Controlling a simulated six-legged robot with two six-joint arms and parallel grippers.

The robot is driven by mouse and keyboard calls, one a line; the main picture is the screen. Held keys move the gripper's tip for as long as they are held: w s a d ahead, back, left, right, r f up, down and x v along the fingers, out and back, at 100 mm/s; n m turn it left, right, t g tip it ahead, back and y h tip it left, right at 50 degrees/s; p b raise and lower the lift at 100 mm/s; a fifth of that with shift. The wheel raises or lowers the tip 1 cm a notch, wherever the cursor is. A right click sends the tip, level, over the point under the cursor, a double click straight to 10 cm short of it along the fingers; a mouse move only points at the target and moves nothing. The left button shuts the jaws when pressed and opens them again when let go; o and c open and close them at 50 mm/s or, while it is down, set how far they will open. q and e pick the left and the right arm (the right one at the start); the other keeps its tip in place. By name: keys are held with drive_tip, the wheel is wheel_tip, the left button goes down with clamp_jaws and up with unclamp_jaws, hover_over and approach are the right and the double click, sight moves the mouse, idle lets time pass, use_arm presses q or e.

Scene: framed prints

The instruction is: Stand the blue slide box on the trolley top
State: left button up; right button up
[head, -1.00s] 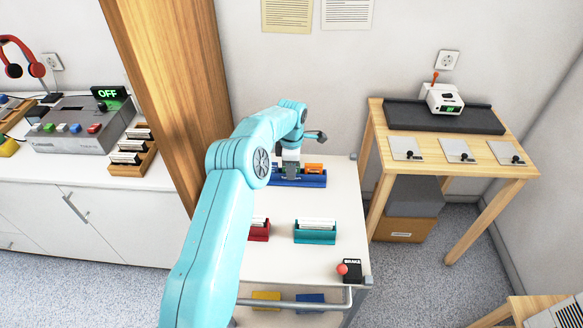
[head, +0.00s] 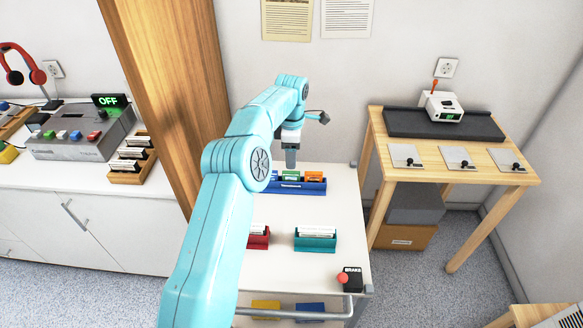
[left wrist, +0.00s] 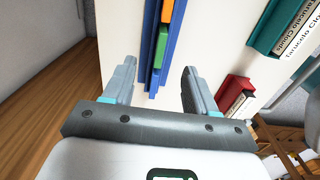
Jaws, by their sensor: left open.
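My right gripper is not in view.
A red box (head: 258,238) and a teal box (head: 315,240) of slides stand on the trolley's front half. A brake block with a red knob (head: 347,279) sits at the front right corner. A wooden post (head: 170,90) rises at left. A wooden table (head: 450,160) stands at right.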

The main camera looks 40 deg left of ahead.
use_arm(q)
wheel_tip(320, 180, up, 3)
drive_tip(key=shift+f, duration=0.1)
idle(0.6)
